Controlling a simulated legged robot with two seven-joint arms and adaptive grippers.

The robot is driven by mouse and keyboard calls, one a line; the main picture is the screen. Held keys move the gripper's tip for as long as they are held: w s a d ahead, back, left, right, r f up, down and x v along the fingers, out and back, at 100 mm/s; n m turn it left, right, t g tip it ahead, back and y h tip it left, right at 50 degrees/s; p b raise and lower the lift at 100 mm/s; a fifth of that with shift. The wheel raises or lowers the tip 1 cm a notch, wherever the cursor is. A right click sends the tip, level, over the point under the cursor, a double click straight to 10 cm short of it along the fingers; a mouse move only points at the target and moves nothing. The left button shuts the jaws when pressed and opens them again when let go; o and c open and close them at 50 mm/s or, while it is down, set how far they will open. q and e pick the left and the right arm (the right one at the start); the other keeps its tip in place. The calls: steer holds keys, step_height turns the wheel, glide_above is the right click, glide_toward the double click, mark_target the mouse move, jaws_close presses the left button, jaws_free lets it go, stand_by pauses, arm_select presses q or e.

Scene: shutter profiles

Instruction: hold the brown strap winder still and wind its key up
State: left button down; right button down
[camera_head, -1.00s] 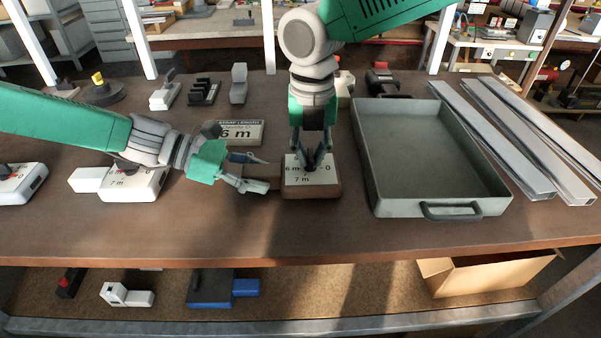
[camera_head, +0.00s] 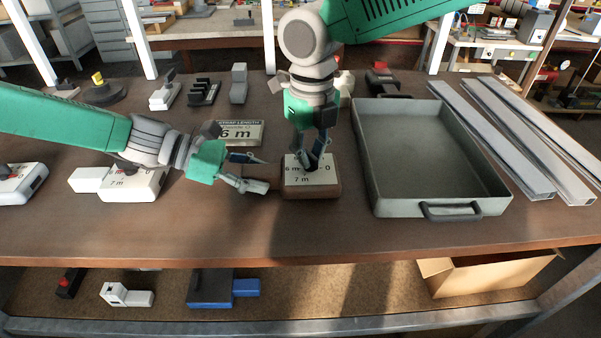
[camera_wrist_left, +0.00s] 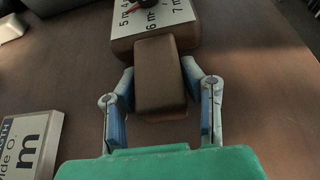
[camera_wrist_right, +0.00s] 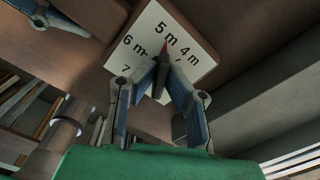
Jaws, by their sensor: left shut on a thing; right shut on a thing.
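The brown strap winder (camera_head: 312,192) lies on the bench with a white dial plate on top, which shows 4 m to 7 m in the right wrist view (camera_wrist_right: 150,28). My left gripper (camera_head: 259,172) is shut on the winder's brown end block (camera_wrist_left: 161,75), one finger on each side. My right gripper (camera_head: 312,164) comes from above and is shut on the dark key (camera_wrist_right: 162,68) at the dial. The key's red tip lies close to the 5 m mark. The fingers hide part of the key and dial. A sign (camera_head: 240,133) behind reads strap length, 6 m.
A grey tray (camera_head: 432,150) with a front handle stands just right of the winder. White winders (camera_head: 135,186) lie to the left, under and beside my left arm. Metal profiles (camera_head: 520,140) lie at the far right. The bench front is clear.

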mark_target(310, 154)
steer(key=c, duration=1.7)
jaws_free()
steer(key=shift+r, duration=3.05)
